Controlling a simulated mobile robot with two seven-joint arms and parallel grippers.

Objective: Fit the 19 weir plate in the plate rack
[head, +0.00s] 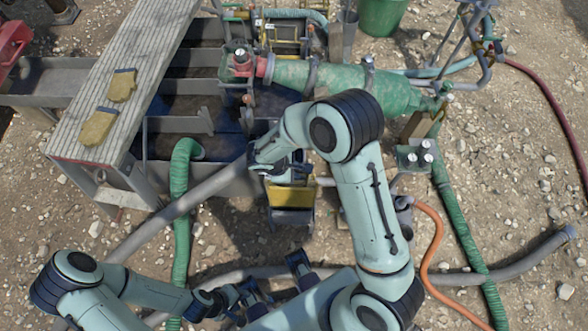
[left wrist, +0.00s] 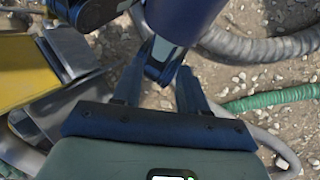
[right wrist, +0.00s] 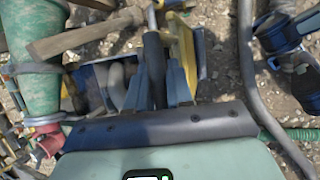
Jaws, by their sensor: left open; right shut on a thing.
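My right gripper (head: 283,168) is over the near side of the mud tank, beside a yellow panel (head: 290,196) with a dark grey piece below it. In the right wrist view its fingers (right wrist: 156,88) are shut on a black, handle-like piece (right wrist: 153,62) with a thin metal shaft. The yellow panel (right wrist: 184,48) stands just right of them. I cannot read a 19 or tell the weir plate from the rack. My left gripper (head: 255,292) is open and empty low in the head view. The left wrist view shows its fingers (left wrist: 160,90) apart, the yellow panel (left wrist: 26,70) and grey plates (left wrist: 70,108) at left.
The grey mud tank (head: 210,178) has open compartments. A slatted walkway (head: 150,50) carries yellow gloves (head: 98,126). A green cylindrical machine (head: 330,80) stands behind my right arm. Hoses (head: 180,200) cross the stony ground.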

